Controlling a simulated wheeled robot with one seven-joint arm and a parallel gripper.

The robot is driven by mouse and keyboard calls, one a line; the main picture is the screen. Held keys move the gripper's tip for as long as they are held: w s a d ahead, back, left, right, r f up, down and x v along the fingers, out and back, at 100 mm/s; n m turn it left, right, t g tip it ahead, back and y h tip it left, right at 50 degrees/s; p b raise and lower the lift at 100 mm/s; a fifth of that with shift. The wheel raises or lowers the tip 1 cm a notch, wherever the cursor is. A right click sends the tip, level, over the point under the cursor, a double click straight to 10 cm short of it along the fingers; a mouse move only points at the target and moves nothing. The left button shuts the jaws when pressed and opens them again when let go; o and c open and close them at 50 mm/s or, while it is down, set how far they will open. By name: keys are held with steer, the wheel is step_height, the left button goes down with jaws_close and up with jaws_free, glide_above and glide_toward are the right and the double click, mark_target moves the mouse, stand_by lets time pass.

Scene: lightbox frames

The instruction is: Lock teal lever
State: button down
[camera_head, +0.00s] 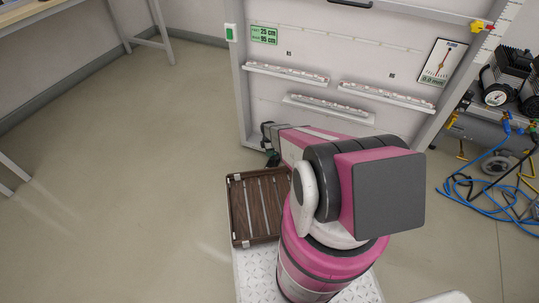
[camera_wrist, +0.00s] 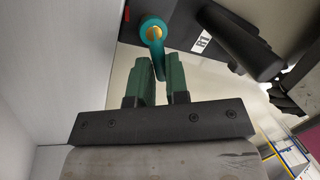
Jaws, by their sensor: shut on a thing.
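The teal lever (camera_wrist: 154,30) is in the wrist view, near the top. Its ring end sits around a brass-coloured centre on a dark plate, and its arm reaches down between my fingers. My gripper (camera_wrist: 160,66) has two green fingers, closed on the lower end of the lever's arm. In the head view the lever is not visible, and my arm hides most of the gripper's surroundings at the panel's lower left.
A dark plate (camera_wrist: 185,18) with a white label marked R1 and a black bar (camera_wrist: 238,42) lie right of the lever. A pale wall (camera_wrist: 60,70) stands close on the left. In the head view, a white panel frame (camera_head: 241,90) has shelves, and a brown slatted tray (camera_head: 232,215) lies below.

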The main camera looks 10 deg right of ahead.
steer(key=m, duration=0.1)
steer(key=w+m+y, duration=0.1)
steer(key=m, duration=0.1)
steer(key=shift+w+d+m, duration=0.1)
steer(key=shift+d+m, duration=0.05)
steer(key=shift+m, duration=0.15)
steer(key=shift+w+d+m+y, duration=0.15)
steer(key=shift+w+m+y, duration=0.05)
steer(key=shift+m, duration=0.55)
steer(key=shift+w+d+m+y, duration=0.15)
steer(key=shift+w+m+y, duration=0.05)
steer(key=shift+m, duration=0.55)
steer(key=c, duration=1.1)
jaws_free()
steer(key=shift+w, duration=0.1)
steer(key=shift+t, duration=0.3)
